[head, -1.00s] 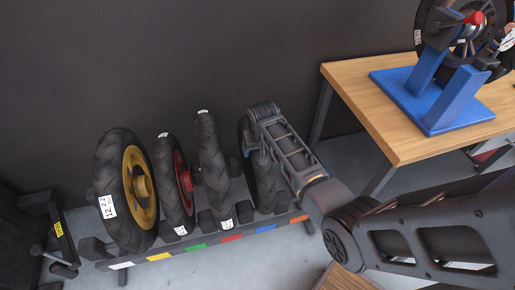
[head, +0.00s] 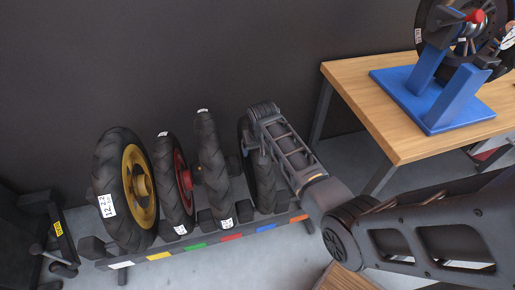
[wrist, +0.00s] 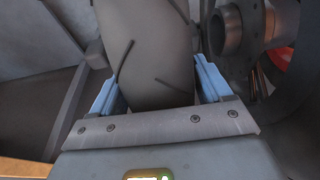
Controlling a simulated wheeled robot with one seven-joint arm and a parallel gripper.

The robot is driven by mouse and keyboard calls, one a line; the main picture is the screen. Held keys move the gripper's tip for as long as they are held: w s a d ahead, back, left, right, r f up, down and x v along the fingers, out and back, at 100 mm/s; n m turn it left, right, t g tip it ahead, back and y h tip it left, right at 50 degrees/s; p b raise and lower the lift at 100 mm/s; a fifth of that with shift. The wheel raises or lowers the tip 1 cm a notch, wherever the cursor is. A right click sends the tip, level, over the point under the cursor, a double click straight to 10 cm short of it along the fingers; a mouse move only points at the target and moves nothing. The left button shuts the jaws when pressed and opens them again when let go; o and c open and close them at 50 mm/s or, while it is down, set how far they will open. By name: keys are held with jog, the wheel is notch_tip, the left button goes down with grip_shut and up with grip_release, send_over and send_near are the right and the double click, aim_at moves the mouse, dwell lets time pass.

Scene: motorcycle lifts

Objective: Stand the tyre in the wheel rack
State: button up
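The tyre (head: 264,183) is dark and treaded. It stands near upright at the right part of the wheel rack (head: 210,239), behind the blue and orange tags, partly covered by my arm. In the wrist view its tread (wrist: 152,60) fills the space between the two blue fingers of my gripper (wrist: 158,85). The fingers lie against both its sides and look shut on it. In the head view the fingers are hidden behind my arm. Whether the tyre rests fully on the rack is hard to tell.
A yellow-rimmed wheel (head: 118,190), a red-rimmed wheel (head: 172,185) and another tyre (head: 211,165) stand left of it. Another dark wheel partly shows behind the tyre. A wooden table (head: 400,140) with a blue stand (head: 450,105) is at right. A dark wall stands behind the rack.

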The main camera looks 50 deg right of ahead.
jog(key=o, duration=0.4)
jog(key=shift+s+f, duration=0.2)
jog(key=shift+p+v, duration=0.55)
jog(key=shift+v, duration=3.45)
jog(key=shift+w, duration=0.15)
